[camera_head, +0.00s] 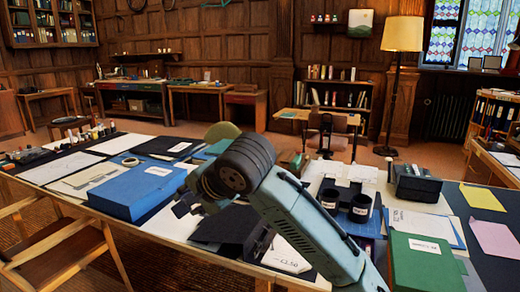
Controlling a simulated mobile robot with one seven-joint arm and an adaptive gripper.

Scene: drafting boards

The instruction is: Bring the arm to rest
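My arm (305,225) reaches in from the lower right and is raised over the long drafting table (75,172). Its thick dark joint (243,165) is near the picture's middle. My gripper (184,208) is at the arm's left end, in front of the right side of a blue box (138,192). Only small dark parts of it show, partly hidden by the arm's own links. I cannot see whether its fingers are apart or hold anything. I cannot tell whether it touches the box or a dark folder (225,222) nearby.
Two dark cups (360,207) stand right of my arm, with a green box (425,262) in front and a black box (417,183) behind. Papers and folders cover much of the table. A wooden chair (65,255) is at lower left. A floor lamp (402,35) stands behind.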

